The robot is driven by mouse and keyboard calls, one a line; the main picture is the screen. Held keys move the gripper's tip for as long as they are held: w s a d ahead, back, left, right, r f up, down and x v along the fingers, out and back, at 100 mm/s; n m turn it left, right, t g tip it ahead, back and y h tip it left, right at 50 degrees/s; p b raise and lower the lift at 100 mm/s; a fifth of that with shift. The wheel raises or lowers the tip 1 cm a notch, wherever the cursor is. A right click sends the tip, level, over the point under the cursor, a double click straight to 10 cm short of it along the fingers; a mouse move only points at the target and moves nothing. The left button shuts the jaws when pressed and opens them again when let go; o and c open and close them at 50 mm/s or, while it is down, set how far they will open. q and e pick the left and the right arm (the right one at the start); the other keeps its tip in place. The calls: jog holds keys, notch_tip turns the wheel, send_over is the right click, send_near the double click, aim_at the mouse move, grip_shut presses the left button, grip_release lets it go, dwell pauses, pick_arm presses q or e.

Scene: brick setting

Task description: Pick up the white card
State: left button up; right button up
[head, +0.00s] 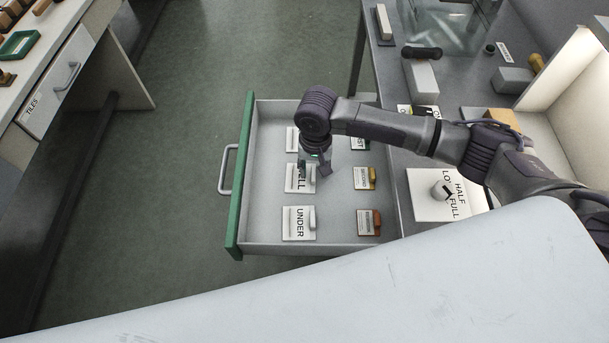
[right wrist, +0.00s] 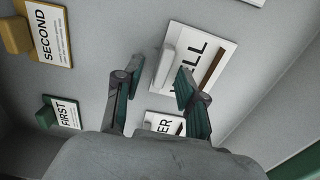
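Several white cards with raised grips lie in the open drawer. The middle white card (head: 299,183) reads "ELL", the rest of its word hidden; it also shows in the right wrist view (right wrist: 187,55) with a pale grip and a dark brown strip. A white card reading "UNDER" (head: 299,224) lies nearer, and another white card (head: 291,140) lies farther back, partly hidden. My right gripper (head: 313,168) is over the middle card. In the right wrist view its fingers (right wrist: 155,82) are spread and hold nothing, with one overlapping the card's edge. My left gripper is out of view.
The drawer (head: 270,108) also holds small tags with yellow (head: 364,178), red (head: 369,222) and green grips along its right side. Its walls surround the gripper. A grey counter (head: 390,90) with blocks stands to the right, and a white surface (head: 400,290) fills the foreground.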

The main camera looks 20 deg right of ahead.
grip_shut()
jog(key=shift+r, duration=0.15)
